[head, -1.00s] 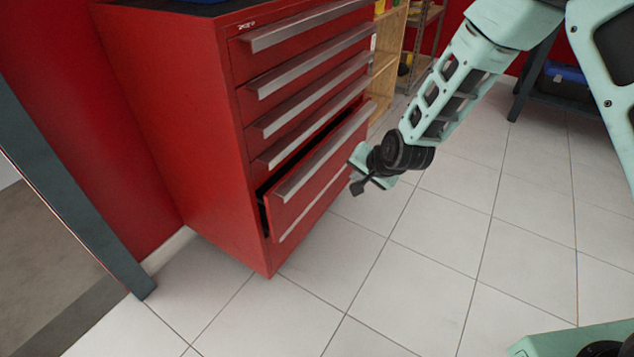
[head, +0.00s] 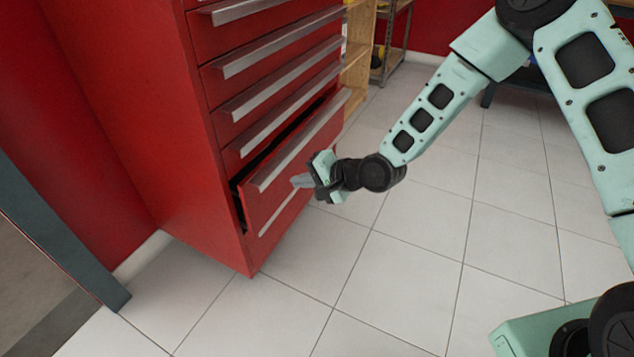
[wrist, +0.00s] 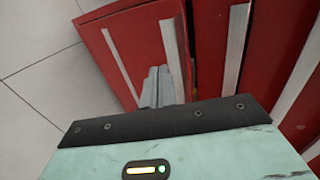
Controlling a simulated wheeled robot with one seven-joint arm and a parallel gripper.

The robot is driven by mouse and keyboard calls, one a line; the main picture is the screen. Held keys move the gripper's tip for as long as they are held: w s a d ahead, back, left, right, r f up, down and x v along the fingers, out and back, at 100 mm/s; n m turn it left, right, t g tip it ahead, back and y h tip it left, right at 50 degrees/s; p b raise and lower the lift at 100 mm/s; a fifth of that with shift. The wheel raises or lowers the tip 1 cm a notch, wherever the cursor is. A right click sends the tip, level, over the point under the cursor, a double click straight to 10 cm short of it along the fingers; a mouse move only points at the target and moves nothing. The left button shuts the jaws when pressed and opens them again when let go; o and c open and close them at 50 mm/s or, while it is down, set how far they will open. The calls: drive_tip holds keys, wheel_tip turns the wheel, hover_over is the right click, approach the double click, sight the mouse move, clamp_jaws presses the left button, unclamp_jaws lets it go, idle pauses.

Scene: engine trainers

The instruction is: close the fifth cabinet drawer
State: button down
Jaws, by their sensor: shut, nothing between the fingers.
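The red cabinet (head: 150,130) stands at the left of the head view with a column of drawers with silver handles. The fifth drawer (head: 285,183) sticks out a little, and a dark gap shows along its top edge. The drawer (wrist: 135,50) also shows in the wrist view, with its long handle strip. My gripper (head: 300,181) is shut and empty, its fingertips at the drawer's front below the handle. In the wrist view the grey fingers (wrist: 158,88) point at the red drawer front; whether they touch it I cannot tell.
The drawers above, such as the top one (head: 235,33), look flush. A wooden shelf (head: 357,60) stands behind the cabinet. A dark table leg (head: 60,235) is at the lower left. White tiled floor (head: 400,270) is clear in front.

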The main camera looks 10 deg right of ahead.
sight(261, 171)
drive_tip(key=w+a, duration=0.1)
drive_tip(key=w+a+f+b, duration=0.1)
drive_tip(key=a, duration=0.1)
drive_tip(key=shift+w+a, duration=0.7)
drive_tip(key=shift+a, duration=0.15)
drive_tip(key=w+a, duration=0.2)
drive_tip(key=a, duration=0.1)
drive_tip(key=shift+w, duration=0.1)
drive_tip(key=shift+w+a+r, duration=0.1)
drive_tip(key=shift+w+a, duration=0.1)
drive_tip(key=shift+a, duration=0.1)
